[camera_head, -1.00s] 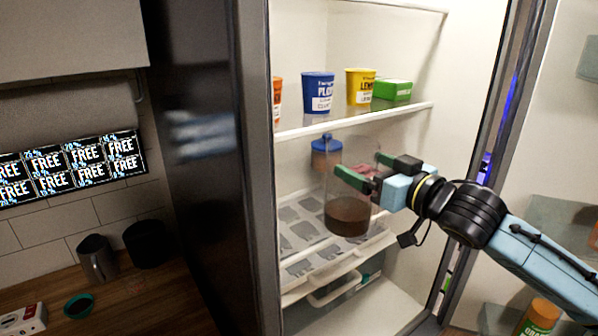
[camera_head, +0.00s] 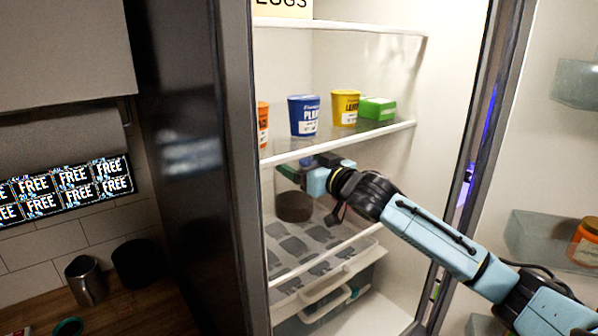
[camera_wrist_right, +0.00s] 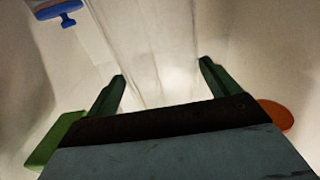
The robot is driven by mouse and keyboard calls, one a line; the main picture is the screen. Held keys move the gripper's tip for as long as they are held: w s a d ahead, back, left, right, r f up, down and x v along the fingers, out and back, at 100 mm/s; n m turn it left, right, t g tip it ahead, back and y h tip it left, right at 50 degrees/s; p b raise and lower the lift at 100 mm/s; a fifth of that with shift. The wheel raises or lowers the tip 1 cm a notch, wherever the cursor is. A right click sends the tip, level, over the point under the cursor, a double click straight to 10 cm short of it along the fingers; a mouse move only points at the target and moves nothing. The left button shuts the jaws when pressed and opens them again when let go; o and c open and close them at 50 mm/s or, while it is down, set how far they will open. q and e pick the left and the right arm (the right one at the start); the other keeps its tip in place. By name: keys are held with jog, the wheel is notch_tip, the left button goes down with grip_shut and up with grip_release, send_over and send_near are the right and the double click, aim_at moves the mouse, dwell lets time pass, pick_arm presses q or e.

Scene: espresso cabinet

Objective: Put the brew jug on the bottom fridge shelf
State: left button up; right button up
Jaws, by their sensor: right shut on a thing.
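The brew jug (camera_head: 294,207) is clear, with dark brown coffee in its base. It is upright inside the fridge, below the middle shelf, and my arm hides part of it. My right gripper (camera_head: 303,172) is shut on its clear upper body. In the right wrist view, my two dark green fingers (camera_wrist_right: 160,78) are on either side of the clear jug wall (camera_wrist_right: 150,45). The bottom fridge shelf (camera_head: 352,240) is a clear pane above the drawers. The jug is over its left part; I cannot tell whether it touches. My left gripper is not in view.
The middle shelf (camera_head: 345,138) is close above my gripper and holds a blue tub (camera_head: 304,116), a yellow tub (camera_head: 345,107) and a green box (camera_head: 377,109). A blue-lidded container (camera_wrist_right: 62,12) shows in the right wrist view. The bottom shelf's right part looks clear.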

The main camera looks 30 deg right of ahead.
jog(key=shift+w+a+r, duration=0.1)
jog(key=shift+w, duration=1)
jog(key=shift+f, duration=1.7)
jog(key=shift+s+f, duration=0.1)
jog(key=shift+f, duration=0.05)
jog(key=o, duration=1.7)
jog(key=shift+f, duration=0.15)
jog(key=shift+s+d+b, duration=0.15)
jog(key=shift+s+b, duration=0.1)
jog(key=shift+s, duration=1.75)
jog(key=shift+s+d+b, duration=0.15)
jog(key=shift+s+b, duration=0.15)
jog(key=shift+s, duration=1.7)
jog(key=shift+s+d+b, duration=0.15)
jog(key=shift+s+b, duration=0.1)
jog(key=shift+s, duration=1.75)
